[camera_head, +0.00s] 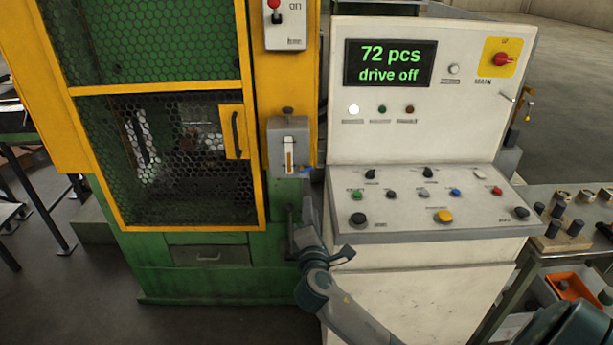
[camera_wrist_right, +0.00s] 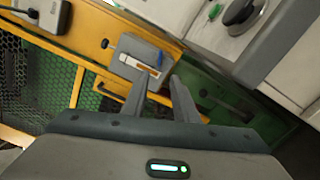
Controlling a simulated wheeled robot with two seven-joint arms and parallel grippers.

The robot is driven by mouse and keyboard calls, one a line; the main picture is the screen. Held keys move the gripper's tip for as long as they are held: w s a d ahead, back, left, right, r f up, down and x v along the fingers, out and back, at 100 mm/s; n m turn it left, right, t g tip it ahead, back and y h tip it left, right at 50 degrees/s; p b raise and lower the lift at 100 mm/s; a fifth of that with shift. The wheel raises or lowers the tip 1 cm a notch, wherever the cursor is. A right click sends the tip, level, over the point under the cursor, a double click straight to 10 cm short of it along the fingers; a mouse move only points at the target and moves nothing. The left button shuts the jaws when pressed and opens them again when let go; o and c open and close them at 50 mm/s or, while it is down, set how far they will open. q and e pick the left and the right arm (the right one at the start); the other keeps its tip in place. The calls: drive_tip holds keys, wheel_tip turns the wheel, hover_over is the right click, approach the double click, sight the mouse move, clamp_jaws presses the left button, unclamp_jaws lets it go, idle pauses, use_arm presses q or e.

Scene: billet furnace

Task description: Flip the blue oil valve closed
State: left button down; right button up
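The blue oil valve lever (camera_head: 305,170) sticks out to the right at the lower end of the grey oiler box (camera_head: 275,150), roughly level. In the right wrist view, a small blue part (camera_wrist_right: 160,58) shows at the box's end, just beyond my fingertips. My right gripper (camera_head: 307,207) is below the valve, beside the green machine's front corner, with its fingers pointing up. The wrist view shows its two fingers (camera_wrist_right: 163,78) apart with nothing between them. I cannot tell whether a finger touches the lever. My left gripper is not in view.
The white control console (camera_head: 420,100) stands close on the right, its sloped button panel (camera_head: 400,208) near my right arm. The yellow-framed mesh door with its handle (camera_head: 236,135) is left of the oiler. A dark vertical handle (camera_head: 290,230) is beside my gripper.

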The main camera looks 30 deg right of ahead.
drive_tip(key=shift+w, duration=0.15)
drive_tip(key=p, duration=0.3)
approach(308, 170)
drive_tip(key=x, duration=0.6)
drive_tip(key=shift+p+x, duration=0.3)
drive_tip(key=shift+x, duration=0.65)
drive_tip(key=shift+f, duration=0.1)
clamp_jaws()
